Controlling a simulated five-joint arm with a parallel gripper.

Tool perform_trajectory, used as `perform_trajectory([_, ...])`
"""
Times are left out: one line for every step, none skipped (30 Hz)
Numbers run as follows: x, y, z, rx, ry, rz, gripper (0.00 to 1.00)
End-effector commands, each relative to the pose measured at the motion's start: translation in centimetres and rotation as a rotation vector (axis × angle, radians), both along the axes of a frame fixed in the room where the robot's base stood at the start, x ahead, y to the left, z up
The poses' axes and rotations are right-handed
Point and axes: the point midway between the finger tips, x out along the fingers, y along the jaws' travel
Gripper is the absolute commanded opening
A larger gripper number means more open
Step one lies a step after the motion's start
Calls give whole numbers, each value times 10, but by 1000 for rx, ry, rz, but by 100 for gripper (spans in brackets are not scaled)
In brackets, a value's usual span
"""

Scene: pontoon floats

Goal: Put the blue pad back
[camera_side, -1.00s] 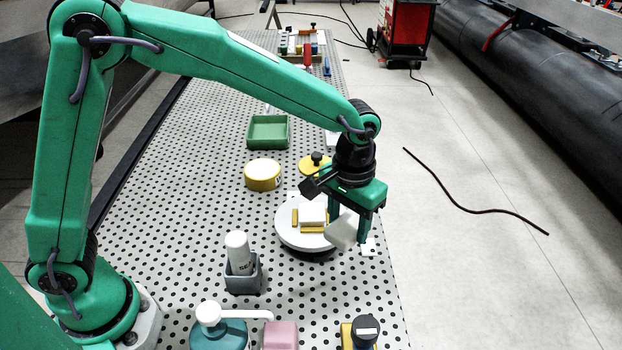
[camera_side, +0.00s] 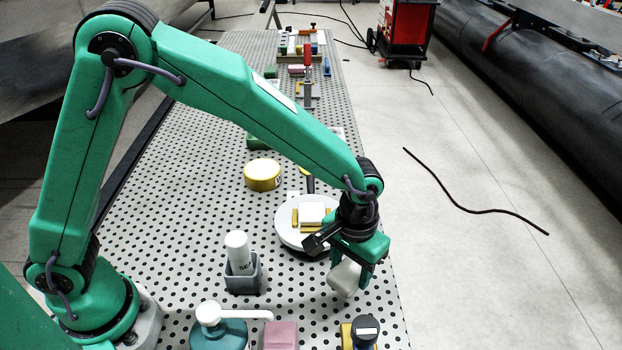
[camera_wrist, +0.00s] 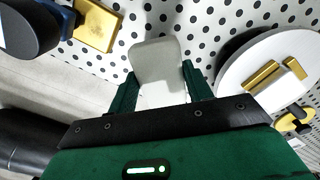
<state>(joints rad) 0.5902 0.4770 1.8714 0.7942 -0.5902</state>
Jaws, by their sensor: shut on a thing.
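My gripper (camera_side: 352,284) is shut on a white block (camera_side: 342,278), which is tilted and held above the perforated table near its right edge. In the wrist view the white block (camera_wrist: 158,62) stands between the two green fingers. No blue pad can be made out for sure.
A grey holder (camera_side: 243,280) with a white bottle stands left of my gripper. In front are a teal pump bottle (camera_side: 220,334), a pink block (camera_side: 281,336) and a dark-knobbed yellow item (camera_side: 360,333). A yellow round tin (camera_side: 262,175) stands behind.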

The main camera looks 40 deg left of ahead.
Motion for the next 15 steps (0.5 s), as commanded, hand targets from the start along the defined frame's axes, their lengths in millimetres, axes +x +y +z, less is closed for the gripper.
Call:
perform_trajectory([0,0,-5,1,1,0,32])
perform_trajectory([0,0,-7,0,0,0,32])
perform_trajectory([0,0,-10,0,0,0,32])
perform_trajectory([0,0,-11,0,0,0,32])
perform_trajectory([0,0,-11,0,0,0,32])
perform_trajectory([0,0,-12,0,0,0,32])
perform_trajectory([0,0,-12,0,-1,0,32])
perform_trajectory([0,0,-11,0,-1,0,32])
perform_trajectory([0,0,-12,0,-1,0,32])
perform_trajectory([0,0,-13,0,0,0,32])
perform_trajectory([0,0,-14,0,0,0,32])
perform_trajectory([0,0,-17,0,0,0,32])
perform_trajectory([0,0,-19,0,0,0,32])
perform_trajectory([0,0,-22,0,0,0,32])
perform_trajectory([0,0,-26,1,1,0,32])
